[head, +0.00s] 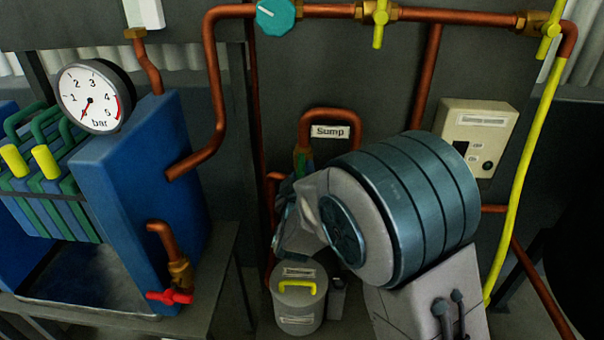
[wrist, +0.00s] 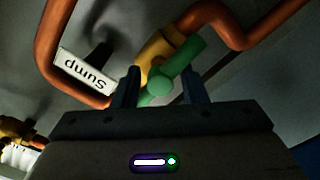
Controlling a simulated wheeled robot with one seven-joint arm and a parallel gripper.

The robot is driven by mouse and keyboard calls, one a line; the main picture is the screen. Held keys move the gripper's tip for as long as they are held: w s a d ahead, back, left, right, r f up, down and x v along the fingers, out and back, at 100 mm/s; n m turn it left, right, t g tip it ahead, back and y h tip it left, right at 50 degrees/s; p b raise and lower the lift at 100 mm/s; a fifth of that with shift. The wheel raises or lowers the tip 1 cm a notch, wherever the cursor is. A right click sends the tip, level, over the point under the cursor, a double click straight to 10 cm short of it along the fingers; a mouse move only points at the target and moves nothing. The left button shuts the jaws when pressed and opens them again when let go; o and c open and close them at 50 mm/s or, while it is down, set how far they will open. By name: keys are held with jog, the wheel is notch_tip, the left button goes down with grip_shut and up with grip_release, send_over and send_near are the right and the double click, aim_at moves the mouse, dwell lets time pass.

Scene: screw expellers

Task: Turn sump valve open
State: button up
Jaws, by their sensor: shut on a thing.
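The sump valve shows in the wrist view as a green handle (wrist: 182,64) on a brass body (wrist: 158,46), joined to copper pipe. The handle slants from lower left to upper right, roughly along the brass body. My gripper (wrist: 160,80) has its two dark fingers on either side of the handle and is shut on it. The "Sump" label (head: 330,132) hangs on the looped copper pipe in the head view; it also shows upside down in the wrist view (wrist: 85,77). In the head view my own arm hides most of the gripper and valve.
A blue plate press with a pressure gauge (head: 91,98) and a red-handled tap (head: 170,297) stands at the left. A lidded grey pot (head: 299,285) sits below my arm. Yellow-handled valves (head: 380,24) line the top pipe. A control box (head: 476,135) is on the wall.

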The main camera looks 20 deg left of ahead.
jog(key=o, duration=0.9)
jog(key=v, duration=1.4)
jog(key=shift+w+d+p, duration=0.1)
jog(key=shift+p, duration=0.25)
